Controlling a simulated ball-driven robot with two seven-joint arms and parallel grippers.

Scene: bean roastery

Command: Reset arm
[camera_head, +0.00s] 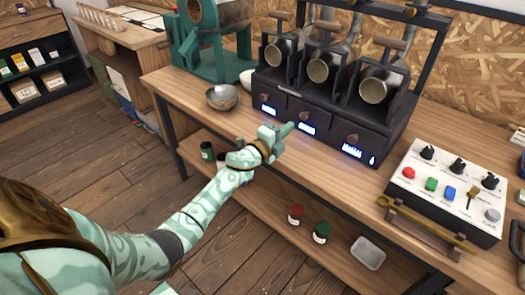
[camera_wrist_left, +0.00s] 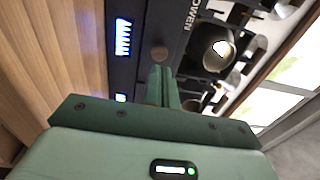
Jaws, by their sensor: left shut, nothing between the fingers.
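My left gripper (camera_head: 284,132) is at the end of my pale green arm, which comes in from the lower left of the head view. It is in front of the dark roaster machine (camera_head: 332,112), close to its lit front panel. Its fingers are shut with nothing between them. In the left wrist view the closed green fingers (camera_wrist_left: 162,86) point at the machine's front, near a round brown knob (camera_wrist_left: 159,53). I cannot tell if they touch it. My right gripper is in neither view.
A metal bowl (camera_head: 222,97) stands left of the machine on the wooden bench. Jars (camera_head: 321,232) and a metal tin (camera_head: 368,253) are on the lower shelf.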

